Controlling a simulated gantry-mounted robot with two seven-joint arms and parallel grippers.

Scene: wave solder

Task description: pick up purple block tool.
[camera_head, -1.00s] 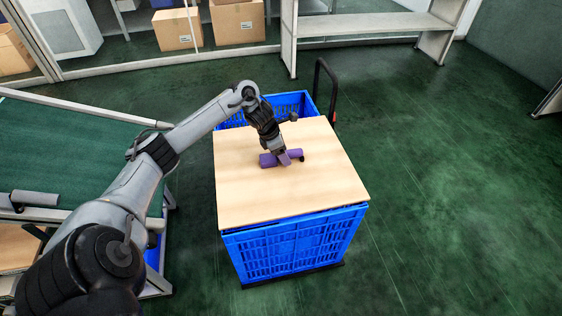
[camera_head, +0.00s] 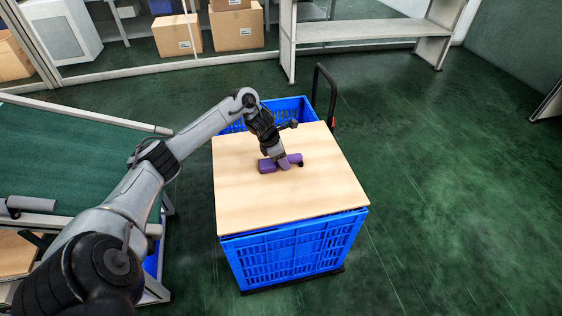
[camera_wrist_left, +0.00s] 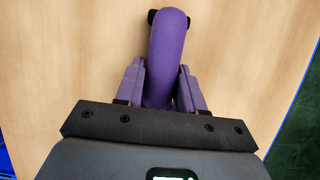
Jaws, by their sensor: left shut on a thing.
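The purple block tool (camera_head: 267,166) is at the wooden board in the head view, toward its far middle. It is a rounded purple bar with a dark end. In the left wrist view the purple tool (camera_wrist_left: 168,50) runs away from me between the fingers, its black end at the top. My left gripper (camera_head: 283,161) points down at it, and its purple fingers in the left wrist view (camera_wrist_left: 160,90) are shut on the tool's sides. Whether the tool touches the board or is slightly above it, I cannot tell. My right gripper is not in view.
The wooden board (camera_head: 290,200) lies on a blue crate (camera_head: 295,250) and is otherwise clear. A black cart handle (camera_head: 325,90) rises behind it. A green-topped bench (camera_head: 80,160) stands at the left. Shelving (camera_head: 370,28) and cardboard boxes (camera_head: 177,36) are at the back.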

